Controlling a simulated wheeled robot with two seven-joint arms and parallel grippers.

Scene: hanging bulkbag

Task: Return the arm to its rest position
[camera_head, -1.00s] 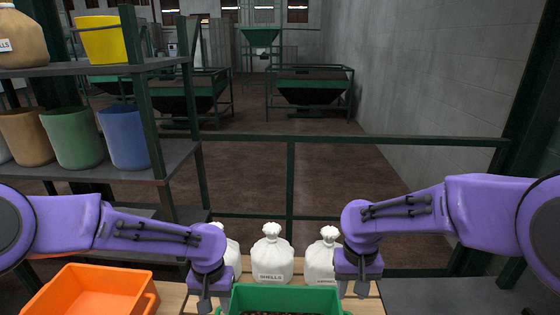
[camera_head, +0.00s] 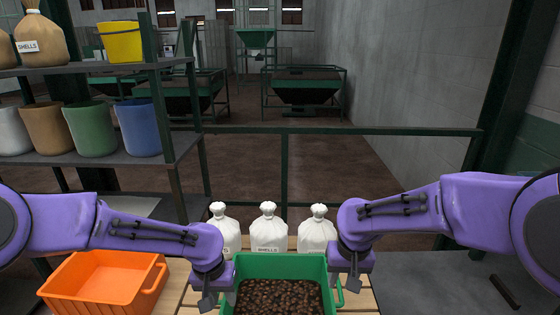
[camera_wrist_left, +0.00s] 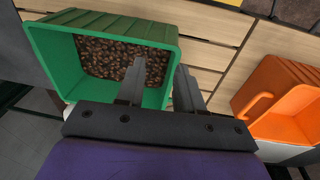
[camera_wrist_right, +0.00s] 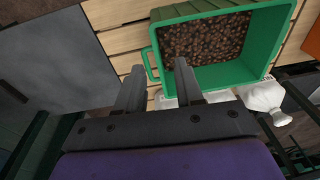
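My left gripper (camera_head: 208,296) hangs at the left side of the green crate (camera_head: 331,262), low over the wooden slats. My right gripper (camera_head: 352,280) hangs at the crate's right side. The green crate holds brown beans or shells (camera_head: 278,297) and also shows in the left wrist view (camera_wrist_left: 50,60) and the right wrist view (camera_wrist_right: 290,20). I cannot tell whether either gripper touches the crate.
An orange crate (camera_head: 90,292) stands left of the green one on the slatted table (camera_head: 172,290). White tied sacks (camera_head: 268,232) stand behind the green crate. A shelf (camera_head: 90,160) with buckets is at the left. A green rail (camera_head: 330,130) crosses behind.

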